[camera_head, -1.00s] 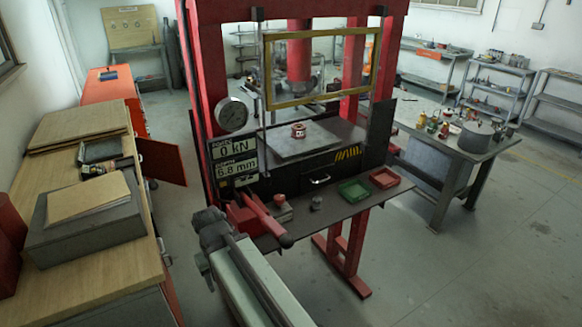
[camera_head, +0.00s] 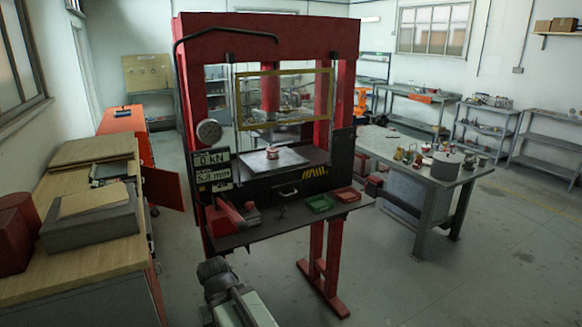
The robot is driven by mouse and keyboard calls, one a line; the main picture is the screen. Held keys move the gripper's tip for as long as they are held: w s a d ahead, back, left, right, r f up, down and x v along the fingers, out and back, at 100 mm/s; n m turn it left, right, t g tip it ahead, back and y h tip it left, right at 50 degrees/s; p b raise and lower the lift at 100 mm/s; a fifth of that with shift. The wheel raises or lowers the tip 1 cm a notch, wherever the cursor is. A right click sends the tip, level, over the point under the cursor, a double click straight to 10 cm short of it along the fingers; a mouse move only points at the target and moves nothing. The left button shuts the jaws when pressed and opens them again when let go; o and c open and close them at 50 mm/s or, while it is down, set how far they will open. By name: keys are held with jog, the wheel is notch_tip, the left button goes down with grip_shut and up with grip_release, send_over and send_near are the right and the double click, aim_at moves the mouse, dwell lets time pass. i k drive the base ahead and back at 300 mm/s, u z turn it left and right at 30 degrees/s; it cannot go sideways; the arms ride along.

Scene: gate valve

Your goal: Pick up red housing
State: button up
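A small red part (camera_head: 272,152), which looks like the red housing, stands on the grey plate (camera_head: 290,158) of the red press. It is small in the picture, with a paler band around it. My gripper end (camera_head: 213,270) shows as a grey block low in the picture, below and in front of the press shelf. It is well apart from the red part. Its fingers cannot be made out, and I see nothing held there.
The red press frame (camera_head: 341,40) surrounds the plate, with a yellow-edged clear guard (camera_head: 283,125) above it. A green tray (camera_head: 319,203) and a red tray (camera_head: 347,195) sit on the front shelf. A wooden bench (camera_head: 75,235) stands left.

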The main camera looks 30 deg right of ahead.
aim_at(271, 155)
jog(key=k, duration=0.65)
jog(key=z, duration=1.6)
jog(key=i, duration=2.2)
jog(key=u, duration=1.45)
